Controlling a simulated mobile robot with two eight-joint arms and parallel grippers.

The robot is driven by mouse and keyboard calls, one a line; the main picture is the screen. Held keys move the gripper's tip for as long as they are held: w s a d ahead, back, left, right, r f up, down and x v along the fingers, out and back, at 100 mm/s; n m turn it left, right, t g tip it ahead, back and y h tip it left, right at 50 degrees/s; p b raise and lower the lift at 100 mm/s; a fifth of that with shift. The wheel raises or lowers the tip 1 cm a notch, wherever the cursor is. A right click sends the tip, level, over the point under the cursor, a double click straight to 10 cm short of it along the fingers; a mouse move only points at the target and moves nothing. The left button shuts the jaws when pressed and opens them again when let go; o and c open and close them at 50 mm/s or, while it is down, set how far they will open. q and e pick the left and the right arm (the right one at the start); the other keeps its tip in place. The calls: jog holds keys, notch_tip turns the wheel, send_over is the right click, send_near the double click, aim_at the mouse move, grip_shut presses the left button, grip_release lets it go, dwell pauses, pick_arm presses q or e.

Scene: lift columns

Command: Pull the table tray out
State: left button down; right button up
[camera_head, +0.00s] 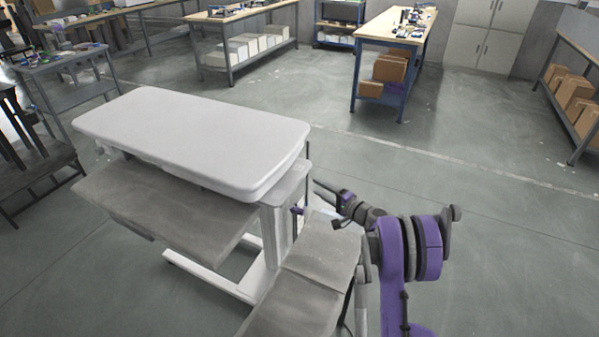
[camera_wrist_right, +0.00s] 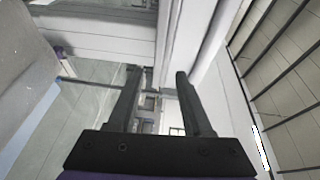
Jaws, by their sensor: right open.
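A white wheel-less-looking table (camera_head: 195,135) with a rounded top stands left of centre in the head view. A flat grey tray (camera_head: 165,205) sits under the top and sticks out on the near side. My right gripper (camera_head: 307,197) is at the table's right end, beside the white upright and below the top's level. Its jaws are open and nothing shows between them. In the right wrist view the two dark fingers (camera_wrist_right: 158,75) are apart, with pale table parts close beyond them; whether they touch is unclear. My left gripper is not in view.
A blue-legged workbench (camera_head: 393,30) with cardboard boxes stands at the back. Another bench (camera_head: 240,15) with white bins is at the back left, and a shelf with boxes (camera_head: 575,90) is at the far right. The grey floor (camera_head: 490,200) right of the table is clear.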

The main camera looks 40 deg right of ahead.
aim_at(307, 173)
jog(key=shift+m+t+h, duration=0.3)
jog(key=shift+m+t, duration=0.1)
jog(key=w, duration=0.3)
jog(key=w+d, duration=0.1)
jog(key=w, duration=0.6)
jog(key=shift+w+d+f+p, duration=0.25)
jog(key=shift+d+f+p, duration=0.1)
jog(key=shift+d+p, duration=0.05)
